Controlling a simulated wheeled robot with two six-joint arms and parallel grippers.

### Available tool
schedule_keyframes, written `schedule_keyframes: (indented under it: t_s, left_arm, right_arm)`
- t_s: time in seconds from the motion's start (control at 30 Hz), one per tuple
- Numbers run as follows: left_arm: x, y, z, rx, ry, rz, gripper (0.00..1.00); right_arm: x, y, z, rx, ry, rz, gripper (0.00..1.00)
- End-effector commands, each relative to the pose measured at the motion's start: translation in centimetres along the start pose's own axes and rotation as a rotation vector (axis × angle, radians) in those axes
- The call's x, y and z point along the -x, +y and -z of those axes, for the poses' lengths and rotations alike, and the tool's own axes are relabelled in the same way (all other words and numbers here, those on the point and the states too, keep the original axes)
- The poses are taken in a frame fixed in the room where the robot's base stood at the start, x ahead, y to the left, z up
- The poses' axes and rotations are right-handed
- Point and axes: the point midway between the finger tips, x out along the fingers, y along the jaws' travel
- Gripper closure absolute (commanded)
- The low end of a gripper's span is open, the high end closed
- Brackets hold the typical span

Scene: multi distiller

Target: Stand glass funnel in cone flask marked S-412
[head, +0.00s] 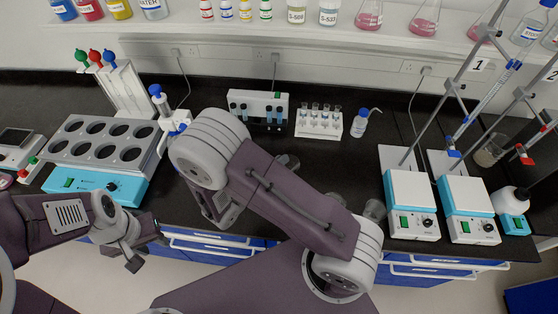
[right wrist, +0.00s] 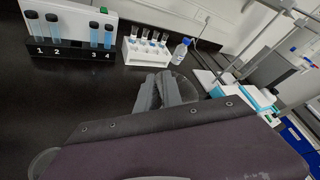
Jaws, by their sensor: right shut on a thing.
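My right gripper (right wrist: 172,92) shows in the right wrist view, shut on a greyish see-through thing (right wrist: 146,97), which looks like the glass funnel but is mostly hidden by my arm. In the head view my right arm crosses the middle and covers that gripper; a bit of glass (head: 287,161) shows just beyond the arm. Another clear glass vessel (head: 375,210) peeks out at the arm's right, left of the hotplates; I cannot tell whether it is a flask. No S-412 label is readable. My left gripper (head: 138,250) looks open and empty by the front bench edge.
A heating block (head: 105,140) with round wells stands at left. A tube reader (head: 258,107), a vial rack (head: 319,122) and a wash bottle (head: 360,123) stand at the back. Two hotplates (head: 411,190) with tall stands are at right. Pink conical flasks (head: 425,20) stand on the shelf.

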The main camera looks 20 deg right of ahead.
Motion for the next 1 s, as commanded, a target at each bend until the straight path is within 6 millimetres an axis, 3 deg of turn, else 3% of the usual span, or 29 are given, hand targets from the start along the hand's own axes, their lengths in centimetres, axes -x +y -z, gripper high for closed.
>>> schedule_keyframes:
  t_s: [1.0]
  left_arm:
    - [-1.0,0.0,-0.1,0.000,0.000,0.000,0.64]
  right_arm:
    - [-0.4,0.7,1.0,0.000,0.000,0.000,1.00]
